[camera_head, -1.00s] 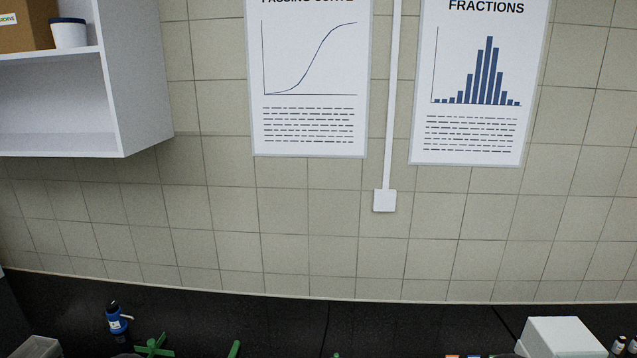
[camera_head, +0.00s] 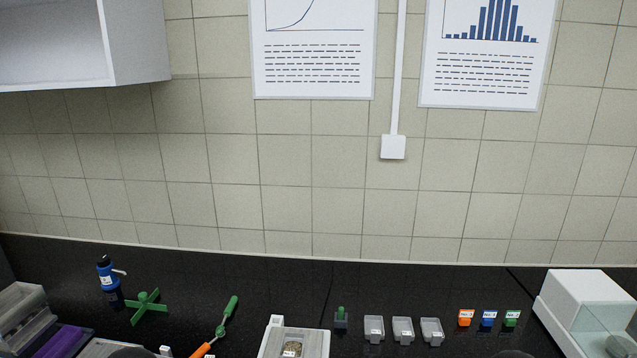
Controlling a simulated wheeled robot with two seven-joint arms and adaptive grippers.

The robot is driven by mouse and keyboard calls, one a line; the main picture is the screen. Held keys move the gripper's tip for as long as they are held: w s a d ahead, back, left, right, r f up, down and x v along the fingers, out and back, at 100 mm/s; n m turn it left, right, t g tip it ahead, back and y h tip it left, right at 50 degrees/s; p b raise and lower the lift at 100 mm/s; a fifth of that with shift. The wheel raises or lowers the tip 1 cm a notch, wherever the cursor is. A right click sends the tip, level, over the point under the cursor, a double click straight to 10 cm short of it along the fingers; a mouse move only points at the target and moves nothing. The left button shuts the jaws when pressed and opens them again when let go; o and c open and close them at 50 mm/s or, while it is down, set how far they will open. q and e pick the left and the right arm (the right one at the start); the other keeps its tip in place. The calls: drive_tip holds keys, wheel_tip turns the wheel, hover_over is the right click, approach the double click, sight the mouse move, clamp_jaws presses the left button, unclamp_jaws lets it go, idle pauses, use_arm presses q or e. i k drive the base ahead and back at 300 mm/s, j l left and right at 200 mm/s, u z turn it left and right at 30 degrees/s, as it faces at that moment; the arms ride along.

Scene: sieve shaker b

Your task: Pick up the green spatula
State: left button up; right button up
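A long tool with a green handle (camera_head: 231,307), which looks like the green spatula, lies slanted on the black bench left of the middle. A grey part shows at its lower end, close to an orange handle (camera_head: 203,349); I cannot tell whether the two are joined. The orange part runs to the bottom picture edge. A small upright green-topped piece (camera_head: 341,312) stands in a dark block further right. Neither of my grippers can be made out; dark rounded shapes at the bottom edge are too cut off to identify.
A green cross-shaped piece (camera_head: 148,306) and a blue bottle (camera_head: 106,272) stand left. Right are several grey trays (camera_head: 374,328), orange, blue and green labelled blocks (camera_head: 487,318), and a white box-like device (camera_head: 575,295). A white tray (camera_head: 316,345) sits at the front middle.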

sight(227, 315)
drive_tip(key=j+u, duration=0.15)
drive_tip(key=u, duration=0.25)
drive_tip(key=j+u, duration=0.15)
drive_tip(key=u, duration=0.2)
